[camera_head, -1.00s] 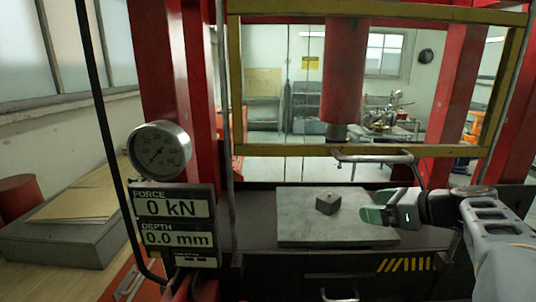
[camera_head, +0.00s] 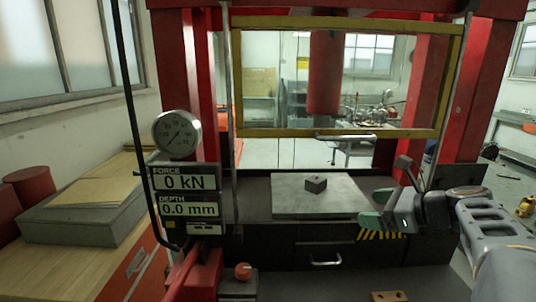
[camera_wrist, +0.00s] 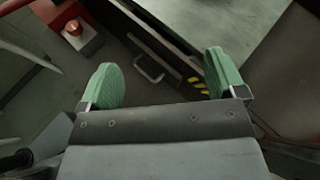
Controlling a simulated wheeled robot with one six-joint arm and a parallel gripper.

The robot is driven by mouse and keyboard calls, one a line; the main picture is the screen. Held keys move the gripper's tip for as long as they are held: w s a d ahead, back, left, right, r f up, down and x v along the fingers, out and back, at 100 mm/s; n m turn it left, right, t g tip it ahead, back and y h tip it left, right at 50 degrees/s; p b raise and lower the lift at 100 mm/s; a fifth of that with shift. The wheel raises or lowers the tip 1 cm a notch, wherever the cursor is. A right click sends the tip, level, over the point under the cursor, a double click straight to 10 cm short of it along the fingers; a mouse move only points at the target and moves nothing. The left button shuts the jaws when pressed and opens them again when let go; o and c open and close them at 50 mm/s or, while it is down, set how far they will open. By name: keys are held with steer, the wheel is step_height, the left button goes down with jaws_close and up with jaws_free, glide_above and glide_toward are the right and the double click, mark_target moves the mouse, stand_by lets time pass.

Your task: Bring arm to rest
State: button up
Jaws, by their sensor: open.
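My gripper (camera_head: 372,208) is open and empty, at the right in front of the press. In the head view its green finger pads lie near the front right corner of the grey press plate (camera_head: 300,207). In the wrist view the two pads of my gripper (camera_wrist: 167,82) stand wide apart with nothing between them. A small dark block (camera_head: 316,184) sits on the plate, apart from my gripper.
The red press ram (camera_head: 323,80) hangs above the plate behind a yellow-framed guard (camera_head: 340,133). The display (camera_head: 187,195) reads 0 kN and 0.0 mm. A dial gauge (camera_head: 177,134) is above it. A red knob (camera_head: 243,271) and drawer handle (camera_head: 325,262) are below.

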steer(key=s+a+f+n+g+h, duration=0.2)
steer(key=s+f+n+g+h, duration=0.5)
steer(key=f+n, duration=0.7)
steer(key=s+a+f+n+t+h, duration=0.1)
steer(key=s+a+f+n+h, duration=0.1)
steer(key=s+a+n, duration=0.4)
steer(key=s+n, duration=0.2)
steer(key=n, duration=0.3)
steer(key=shift+s+a+f+t, duration=0.25)
steer(key=shift+a+f+t, duration=0.05)
steer(key=shift+f, duration=0.1)
steer(key=shift+c, duration=0.3)
